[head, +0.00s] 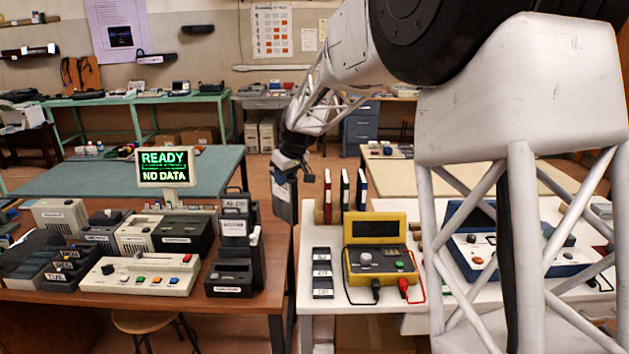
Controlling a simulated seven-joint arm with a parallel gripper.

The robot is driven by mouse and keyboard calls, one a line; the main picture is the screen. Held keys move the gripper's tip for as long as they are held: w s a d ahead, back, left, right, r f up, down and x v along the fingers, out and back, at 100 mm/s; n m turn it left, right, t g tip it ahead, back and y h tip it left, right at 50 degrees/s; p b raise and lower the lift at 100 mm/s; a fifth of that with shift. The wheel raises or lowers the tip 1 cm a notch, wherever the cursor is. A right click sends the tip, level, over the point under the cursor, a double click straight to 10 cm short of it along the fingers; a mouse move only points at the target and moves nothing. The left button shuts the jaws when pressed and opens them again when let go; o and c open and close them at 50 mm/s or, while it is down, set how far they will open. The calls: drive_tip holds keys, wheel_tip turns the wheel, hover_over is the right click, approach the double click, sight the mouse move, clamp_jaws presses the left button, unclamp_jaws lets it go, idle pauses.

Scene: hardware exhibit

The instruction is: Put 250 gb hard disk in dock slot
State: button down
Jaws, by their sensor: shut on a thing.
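My gripper (290,172) is above the gap between the two front tables, shut on a dark grey block with a pale label, which looks like the hard disk (284,203). The disk hangs upright below the fingers; its label is too small to read. A black dock-like unit (231,278) with a front label stands at the right end of the left table, below and left of the disk. Black labelled units (234,226) stand upright behind it. I cannot tell for sure which opening is the dock slot. A small screen (165,167) reads "READY" and "NO DATA".
A beige control box (140,276) with coloured buttons and several labelled boxes crowd the left table (120,302). The right table holds a yellow meter (379,250), upright coloured binders (345,190) and a blue-framed panel (480,245). My arm covers part of the right side.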

drive_tip(key=s+a+r+n+g+y, duration=0.1)
drive_tip(key=s+a+n, duration=0.1)
drive_tip(key=a, duration=0.4)
drive_tip(key=s+a+r+n, duration=0.2)
drive_tip(key=a, duration=0.4)
drive_tip(key=s+a+f+n+g, duration=0.2)
drive_tip(key=s+a+f+n, duration=0.2)
drive_tip(key=f, duration=0.4)
drive_tip(key=shift+a+n, duration=0.35)
drive_tip(key=shift+n, duration=0.15)
drive_tip(key=shift+s+f, duration=0.1)
drive_tip(key=shift+f, duration=0.1)
drive_tip(key=shift+f, duration=5.55)
